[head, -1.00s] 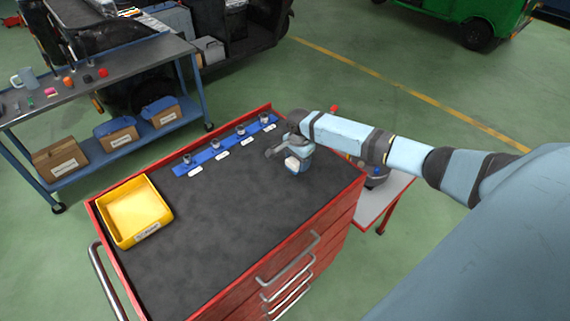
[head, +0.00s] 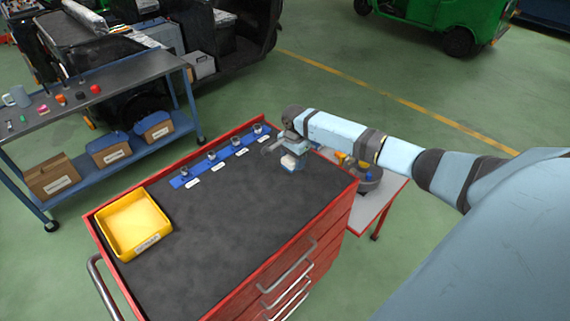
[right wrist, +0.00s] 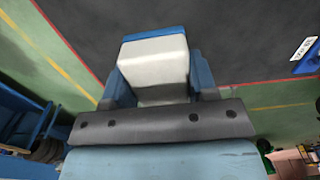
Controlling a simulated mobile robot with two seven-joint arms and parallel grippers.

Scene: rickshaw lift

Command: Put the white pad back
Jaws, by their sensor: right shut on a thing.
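The white pad (head: 288,162) is a small white block with a blue backing. It is held in my right gripper (head: 294,166), above the right back part of the red tool cabinet's dark top (head: 240,210). In the right wrist view the white pad (right wrist: 155,65) sits between the blue fingers of my right gripper (right wrist: 155,85), which are shut on it. A blue strip (head: 222,157) with several small metal pieces and white labels lies along the back of the top. My left gripper is not in view.
A yellow tray (head: 134,224) stands at the cabinet top's left end. A low grey side table (head: 384,196) with a dark round item is at the right. A blue workbench (head: 95,82) with boxes stands at back left. The middle of the cabinet top is clear.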

